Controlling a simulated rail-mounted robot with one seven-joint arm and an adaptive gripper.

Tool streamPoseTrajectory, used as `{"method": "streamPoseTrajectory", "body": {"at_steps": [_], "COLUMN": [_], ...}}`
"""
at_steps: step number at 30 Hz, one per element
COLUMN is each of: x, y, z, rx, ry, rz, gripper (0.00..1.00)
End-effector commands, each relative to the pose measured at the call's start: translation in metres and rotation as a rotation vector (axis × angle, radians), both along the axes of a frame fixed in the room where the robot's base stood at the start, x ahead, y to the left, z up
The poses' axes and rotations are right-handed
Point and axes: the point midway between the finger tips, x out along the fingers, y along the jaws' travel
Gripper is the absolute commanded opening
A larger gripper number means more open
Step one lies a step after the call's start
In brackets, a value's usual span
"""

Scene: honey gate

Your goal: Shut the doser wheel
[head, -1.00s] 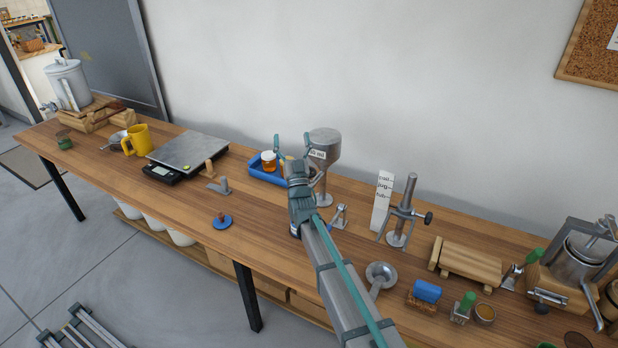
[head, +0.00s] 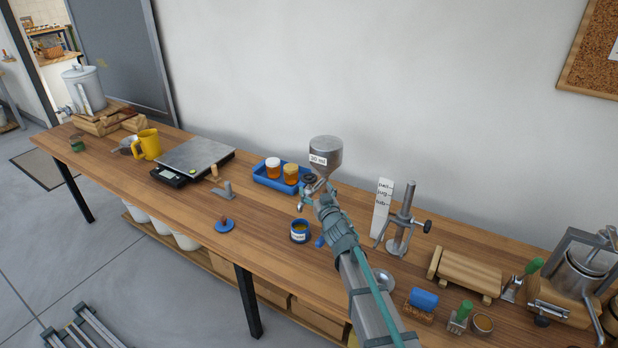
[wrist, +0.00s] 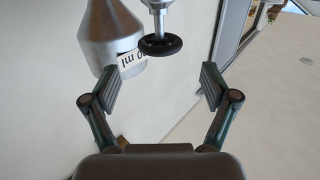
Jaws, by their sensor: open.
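The doser (head: 326,153) is a grey metal funnel with a "30 ml" label. It stands at the back of the bench, in the middle of the head view. Its black doser wheel (head: 309,178) sits below the funnel. In the wrist view the wheel (wrist: 160,45) is a dark ring on a metal stem, with the funnel (wrist: 104,35) to its left. My gripper (wrist: 161,87) is open and empty. The wheel lies ahead of the fingers, between their lines, apart from both. In the head view my gripper (head: 318,193) is just below the wheel and partly covers the doser's stand.
A metal stand (head: 401,225) and a white marked card (head: 382,205) are to the right.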

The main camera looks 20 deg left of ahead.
Motion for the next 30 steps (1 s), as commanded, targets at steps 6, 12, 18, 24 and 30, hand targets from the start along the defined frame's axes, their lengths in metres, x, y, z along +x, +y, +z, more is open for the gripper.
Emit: {"method": "streamPoseTrajectory", "body": {"at_steps": [6, 12, 18, 24, 30], "x": [0.034, 0.054, 0.06, 0.059, 0.059], "y": [0.027, 0.044, 0.048, 0.048, 0.048], "z": [0.001, 0.001, 0.0, 0.0, 0.0], "rx": [0.0, 0.0, -0.001, 0.0, 0.0], "ry": [0.0, 0.0, -0.001, -0.001, -0.001], "rz": [0.001, 0.001, 0.001, 0.001, 0.001], "gripper": [0.85, 0.85, 0.85, 0.85, 0.52]}}
